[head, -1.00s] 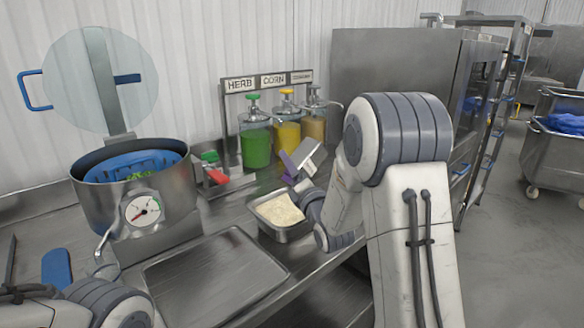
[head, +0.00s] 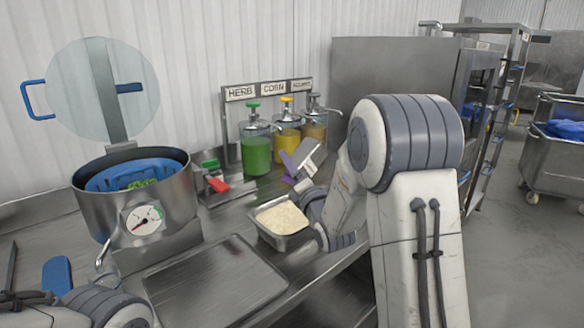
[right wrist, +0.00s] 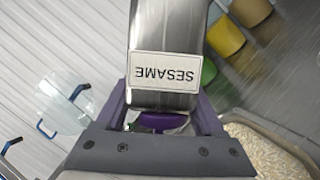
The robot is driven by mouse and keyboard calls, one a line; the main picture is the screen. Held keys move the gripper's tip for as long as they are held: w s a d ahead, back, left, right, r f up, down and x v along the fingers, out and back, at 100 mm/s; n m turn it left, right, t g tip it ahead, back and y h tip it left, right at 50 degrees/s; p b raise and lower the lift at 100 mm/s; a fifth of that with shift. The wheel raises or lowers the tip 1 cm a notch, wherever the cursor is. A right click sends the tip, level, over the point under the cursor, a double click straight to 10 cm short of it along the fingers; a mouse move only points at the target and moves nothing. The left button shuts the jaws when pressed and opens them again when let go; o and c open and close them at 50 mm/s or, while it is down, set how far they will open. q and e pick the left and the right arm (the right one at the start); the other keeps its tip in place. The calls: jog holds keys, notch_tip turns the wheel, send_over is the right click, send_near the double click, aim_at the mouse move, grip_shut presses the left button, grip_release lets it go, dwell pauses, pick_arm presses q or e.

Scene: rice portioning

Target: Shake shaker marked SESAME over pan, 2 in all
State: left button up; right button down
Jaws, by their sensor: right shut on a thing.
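The shaker marked SESAME (right wrist: 165,65) is a shiny metal body with a white label that reads upside down in the right wrist view. My right gripper (head: 296,183) is shut on it; its purple-grey fingers (right wrist: 160,112) stand on both sides of the shaker's lower end, where a purple part shows. In the head view the shaker (head: 309,155) is tilted, above and behind the pan's right side. The metal pan (head: 283,240) holds pale rice and stands on the counter. The pan also shows at lower right in the right wrist view (right wrist: 262,130). My left gripper is out of view.
A round cooker (head: 95,208) with a gauge and open lid stands at left. Green (head: 256,152), yellow (head: 287,137) and tan (head: 315,127) pump dispensers stand behind the pan. A flat metal tray (head: 215,280) lies in front. A blue paddle (head: 57,275) lies at left.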

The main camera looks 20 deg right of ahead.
notch_tip(320, 180, down, 2)
jog(key=shift+f+b, duration=0.2)
jog(key=shift+b, duration=0.75)
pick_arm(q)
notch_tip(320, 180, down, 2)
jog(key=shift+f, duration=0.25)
pick_arm(e)
jog(key=shift+r, duration=0.15)
jog(key=shift+r, duration=0.1)
notch_tip(320, 180, up, 3)
jog(key=shift+f+p, duration=0.15)
jog(key=shift+p, duration=0.8)
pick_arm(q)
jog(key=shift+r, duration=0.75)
